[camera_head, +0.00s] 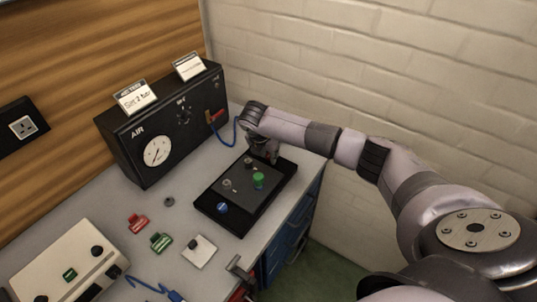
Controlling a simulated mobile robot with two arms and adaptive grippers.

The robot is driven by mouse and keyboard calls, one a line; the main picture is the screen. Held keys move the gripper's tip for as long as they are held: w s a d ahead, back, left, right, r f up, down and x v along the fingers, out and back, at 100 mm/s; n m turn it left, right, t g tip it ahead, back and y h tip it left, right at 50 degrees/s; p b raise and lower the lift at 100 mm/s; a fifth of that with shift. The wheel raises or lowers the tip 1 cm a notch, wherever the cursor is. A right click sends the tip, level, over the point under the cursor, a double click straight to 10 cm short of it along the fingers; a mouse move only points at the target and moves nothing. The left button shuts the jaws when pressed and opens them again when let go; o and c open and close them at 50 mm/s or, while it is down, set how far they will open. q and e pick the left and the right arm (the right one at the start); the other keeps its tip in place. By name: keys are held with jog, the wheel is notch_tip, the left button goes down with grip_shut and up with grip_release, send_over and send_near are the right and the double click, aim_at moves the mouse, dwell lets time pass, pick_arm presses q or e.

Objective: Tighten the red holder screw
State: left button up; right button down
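My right arm reaches in from the right, and its gripper (264,153) points down at the far corner of the black base plate (236,217). Its fingers are small and dark here, so I cannot tell whether they are open or shut. I cannot make out a red holder screw; the gripper hides that corner of the plate. A green knob (258,180) and a blue knob (222,208) stand on the plate, with small grey posts beside them. A small red part (138,222) lies on the bench left of the plate. My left gripper is not in view.
A black AIR panel (128,146) with a gauge stands behind the plate, with a blue hose at its right. A green part (161,242), a white block (199,251) and a cream box (68,262) occupy the bench. A dark clamp-like item (240,271) is at the front edge.

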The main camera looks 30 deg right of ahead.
jog(key=shift+w+d+r, duration=0.1)
jog(key=shift+w+r, duration=0.15)
jog(key=shift+r, duration=0.1)
jog(key=c, duration=1.8)
grip_release()
jog(key=o, duration=0.4)
jog(key=shift+s, duration=0.25)
jog(key=shift+o, duration=0.2)
jog(key=shift+f, duration=0.15)
jog(key=v, duration=1.2)
jog(key=shift+f, duration=0.1)
